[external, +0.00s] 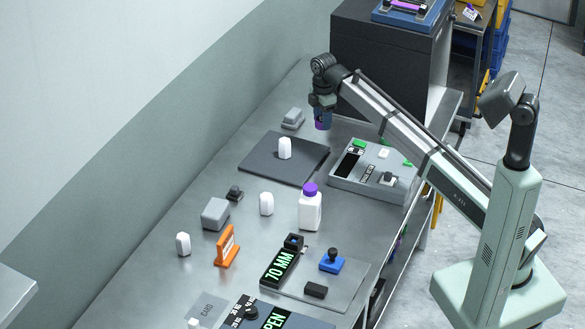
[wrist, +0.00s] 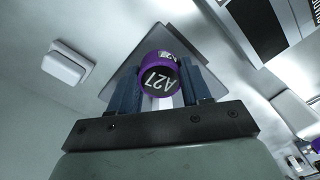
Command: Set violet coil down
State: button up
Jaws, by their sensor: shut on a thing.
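The violet coil (external: 323,121) is held in my gripper (external: 322,105) near the far end of the grey bench. In the wrist view the coil (wrist: 160,76) has a violet rim and a dark end with white lettering, and it sits between the two blue-grey fingers of my gripper (wrist: 161,88). The fingers are closed on its sides. I cannot tell whether its underside touches the bench. A dark flat mat (external: 262,160) lies nearer the camera, with a white rounded piece (external: 285,148) standing on it.
A grey block (external: 292,118) is left of the coil. A grey instrument panel (external: 345,185) with a display lies nearby, and a large black cabinet (external: 385,65) stands behind. A white bottle with violet cap (external: 310,208) and an orange stand (external: 226,247) are farther down the bench.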

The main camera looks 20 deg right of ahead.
jog(key=s+a+n, duration=0.2)
jog(key=s+a, duration=0.2)
jog(key=a, duration=0.5)
jog(key=s+a+n, duration=0.2)
jog(key=s+a, duration=0.2)
jog(key=a, duration=0.6)
jog(key=n, duration=1)
send_over(207, 282)
jog(key=shift+s+f, duration=0.1)
jog(key=shift+f, duration=4.8)
jog(key=shift+f, duration=0.2)
jog(key=o, duration=1)
jog(key=shift+o, duration=0.2)
